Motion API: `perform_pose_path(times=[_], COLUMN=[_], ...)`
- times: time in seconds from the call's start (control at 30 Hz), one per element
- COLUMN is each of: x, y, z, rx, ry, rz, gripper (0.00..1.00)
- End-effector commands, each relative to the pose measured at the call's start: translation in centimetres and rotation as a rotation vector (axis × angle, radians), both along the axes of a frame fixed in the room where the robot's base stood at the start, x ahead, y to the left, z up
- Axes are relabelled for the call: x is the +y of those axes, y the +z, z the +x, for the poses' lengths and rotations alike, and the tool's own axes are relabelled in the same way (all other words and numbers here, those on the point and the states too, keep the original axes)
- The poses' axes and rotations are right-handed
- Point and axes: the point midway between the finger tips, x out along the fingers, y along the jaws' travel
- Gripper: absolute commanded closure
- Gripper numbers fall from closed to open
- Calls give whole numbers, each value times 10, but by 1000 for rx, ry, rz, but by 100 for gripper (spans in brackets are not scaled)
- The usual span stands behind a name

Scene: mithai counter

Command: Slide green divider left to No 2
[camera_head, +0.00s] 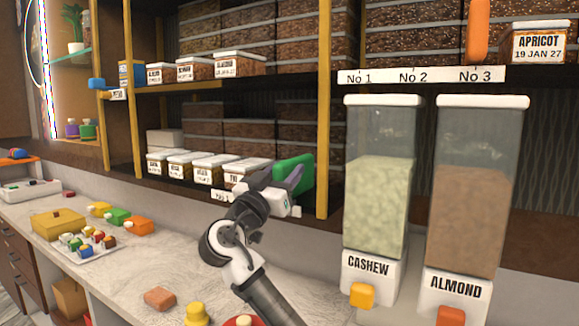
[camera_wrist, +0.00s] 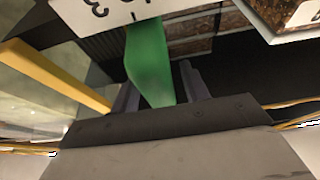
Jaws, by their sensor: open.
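The green divider (camera_head: 293,172) stands at the front of the lower shelf, near the yellow post at its right end. In the wrist view the green divider (camera_wrist: 150,62) runs down between my two fingers. My gripper (camera_wrist: 160,88) is open around it, with a finger on each side; contact with the fingers cannot be told. In the head view my gripper (camera_head: 290,185) covers part of the divider. The white number strip (camera_wrist: 100,12) shows an upside-down 3 beside the divider. In the head view the strip's left end (camera_head: 221,196) shows, and the rest is hidden behind my gripper.
White-lidded labelled boxes (camera_head: 195,165) stand on the lower shelf left of the divider. The yellow post (camera_head: 322,110) is close on the right. Cashew (camera_head: 380,200) and almond (camera_head: 465,215) dispensers stand further right. An orange divider (camera_head: 478,30) is on the shelf above.

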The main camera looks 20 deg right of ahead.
Motion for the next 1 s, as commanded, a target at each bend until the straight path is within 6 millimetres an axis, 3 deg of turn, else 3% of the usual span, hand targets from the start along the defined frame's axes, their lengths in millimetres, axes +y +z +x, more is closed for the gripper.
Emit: perform_pose_path(times=[0.4, 0.77, 1.0], x=[1, 1, 1], y=[1, 1, 1], z=[0, 0, 1], rx=[-1, -1, 0], ry=[0, 0, 1], rz=[1, 1, 0], gripper=[55, 100, 100])
